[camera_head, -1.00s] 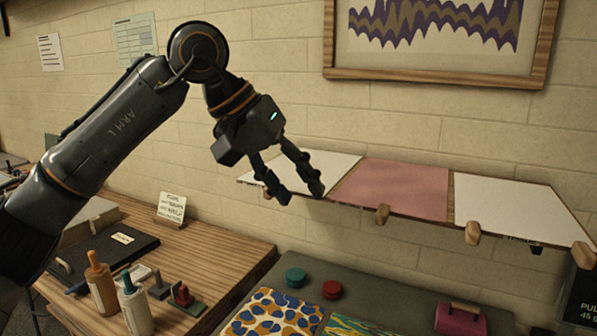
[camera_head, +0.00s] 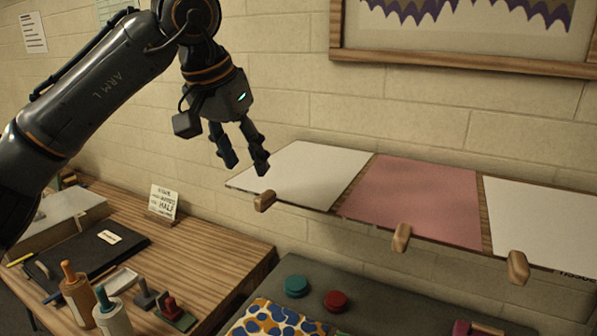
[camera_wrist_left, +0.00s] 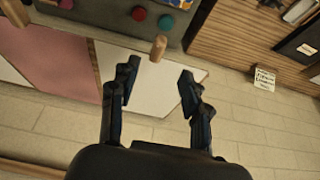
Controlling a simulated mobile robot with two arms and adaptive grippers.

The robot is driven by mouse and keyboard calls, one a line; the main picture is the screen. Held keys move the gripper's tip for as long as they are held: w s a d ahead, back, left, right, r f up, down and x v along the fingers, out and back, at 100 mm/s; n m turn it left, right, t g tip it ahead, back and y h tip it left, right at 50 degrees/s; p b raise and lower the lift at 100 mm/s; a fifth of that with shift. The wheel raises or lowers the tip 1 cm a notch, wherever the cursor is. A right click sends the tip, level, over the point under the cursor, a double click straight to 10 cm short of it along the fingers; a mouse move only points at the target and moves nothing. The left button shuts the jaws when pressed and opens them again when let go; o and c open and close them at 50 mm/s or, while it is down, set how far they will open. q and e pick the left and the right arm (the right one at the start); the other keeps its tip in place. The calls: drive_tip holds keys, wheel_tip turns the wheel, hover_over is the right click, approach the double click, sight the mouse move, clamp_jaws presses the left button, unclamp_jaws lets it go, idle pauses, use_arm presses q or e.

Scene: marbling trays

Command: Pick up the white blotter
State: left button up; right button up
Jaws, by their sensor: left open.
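Two white sheets lie on the wall shelf. One is at the left end (camera_head: 310,172) and one at the right (camera_head: 545,218), with a pink sheet (camera_head: 420,195) between them. I cannot tell from looks alone which white sheet is the blotter. My left gripper (camera_head: 245,167) is open and empty, at the left white sheet's left back edge in the head view. In the left wrist view, the open fingers (camera_wrist_left: 159,83) frame the left white sheet (camera_wrist_left: 152,90), with the pink sheet (camera_wrist_left: 60,70) to its left. No contact shows. My right gripper is not in view.
Wooden pegs (camera_head: 265,201) stick out along the shelf's front edge. A framed picture (camera_head: 460,60) hangs above. Below are a grey table with a teal disc (camera_head: 297,286) and a red disc (camera_head: 336,301), and a wooden bench (camera_head: 215,255) with bottles and a small sign (camera_head: 163,201).

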sight(259, 198)
use_arm(q)
drive_tip(key=p+x, duration=0.2)
drive_tip(key=x, duration=0.4)
drive_tip(key=shift+s+f, duration=0.1)
drive_tip(key=shift+s, duration=0.05)
drive_tip(key=shift+p+x, duration=0.3)
drive_tip(key=shift+x, duration=0.7)
drive_tip(key=shift+f, duration=0.2)
clamp_jaws()
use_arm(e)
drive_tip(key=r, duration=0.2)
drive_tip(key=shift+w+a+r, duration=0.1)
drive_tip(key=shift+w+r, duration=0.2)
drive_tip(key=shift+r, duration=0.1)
